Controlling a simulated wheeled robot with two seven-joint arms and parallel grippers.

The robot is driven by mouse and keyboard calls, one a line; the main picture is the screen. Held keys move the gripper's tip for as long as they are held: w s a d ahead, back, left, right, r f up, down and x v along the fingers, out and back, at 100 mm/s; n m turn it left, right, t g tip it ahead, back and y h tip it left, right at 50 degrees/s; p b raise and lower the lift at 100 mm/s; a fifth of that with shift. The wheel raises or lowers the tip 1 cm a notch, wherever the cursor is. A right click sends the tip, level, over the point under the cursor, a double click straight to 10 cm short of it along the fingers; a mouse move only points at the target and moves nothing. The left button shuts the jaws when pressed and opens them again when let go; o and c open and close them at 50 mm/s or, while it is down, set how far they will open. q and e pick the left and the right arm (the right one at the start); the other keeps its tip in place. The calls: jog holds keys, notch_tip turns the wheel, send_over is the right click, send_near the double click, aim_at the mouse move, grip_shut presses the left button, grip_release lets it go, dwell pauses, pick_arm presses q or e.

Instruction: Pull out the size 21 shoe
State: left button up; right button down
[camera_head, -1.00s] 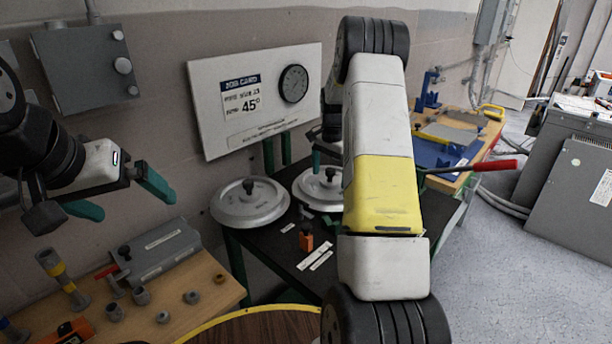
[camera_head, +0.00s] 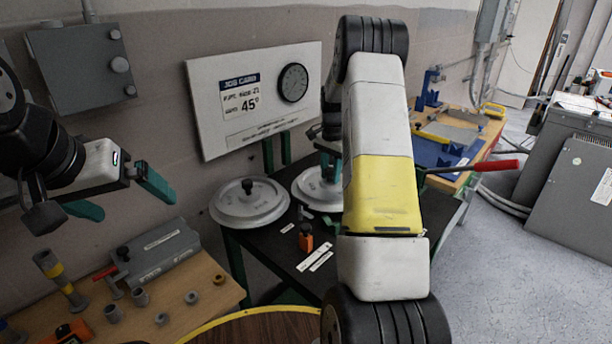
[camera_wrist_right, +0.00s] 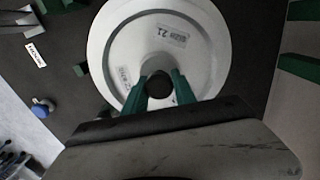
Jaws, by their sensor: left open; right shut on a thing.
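The size 21 shoe is a round pale disc with a dark knob. It fills much of the right wrist view (camera_wrist_right: 190,28), with "21" on its label. In the head view a matching disc (camera_head: 312,192) sits on the black table, partly behind my right arm. My right gripper (camera_wrist_right: 160,92) is shut on the knob, one green finger on each side. In the head view my right fingers (camera_head: 326,148) are largely hidden behind the arm. My left gripper (camera_head: 120,198) is open and empty, above the wooden bench at the left.
A second round disc (camera_head: 248,203) lies left of the first on the black table (camera_head: 285,250). A job card board (camera_head: 225,130) reading 45° stands behind. The wooden bench (camera_head: 215,295) holds a grey box (camera_head: 158,252) and several small fittings. A red-ended lever (camera_head: 495,165) sticks out at right.

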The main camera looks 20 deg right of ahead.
jog(key=shift+s+a, duration=0.15)
jog(key=shift+a, duration=0.05)
jog(key=shift+r, duration=0.55)
jog(key=c, duration=0.9)
grip_release()
jog(key=shift+r, duration=0.1)
jog(key=shift+r, duration=2.5)
jog(key=shift+r, duration=3.9)
